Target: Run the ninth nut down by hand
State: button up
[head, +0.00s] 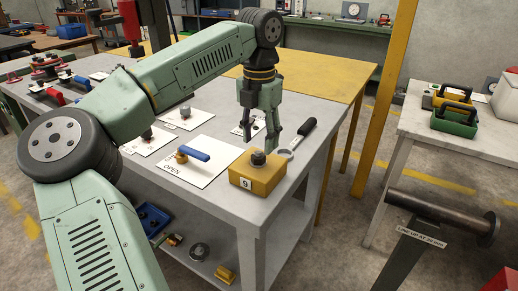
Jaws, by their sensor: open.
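A yellow block (262,178) marked 9 sits near the front right corner of the grey table. A dark nut or stud (258,157) stands on its top; the nut's height on the thread is too small to tell. My gripper (262,139) points down from above, with its fingers open and apart. In the picture its fingertips are just above and beside the dark piece. I cannot tell whether they touch it. Nothing shows held between the fingers.
A black-handled wrench (303,133) lies right of the block. A blue-handled valve (194,154) rests on a white sheet (180,172) reading OPEN, to the left. A yellow post (385,85) stands at right. A dark flanged pipe (440,214) is at front right.

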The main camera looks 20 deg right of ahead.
aim_at(259, 155)
jog(key=shift+f, duration=2.05)
jog(key=shift+c, duration=0.3)
grip_shut()
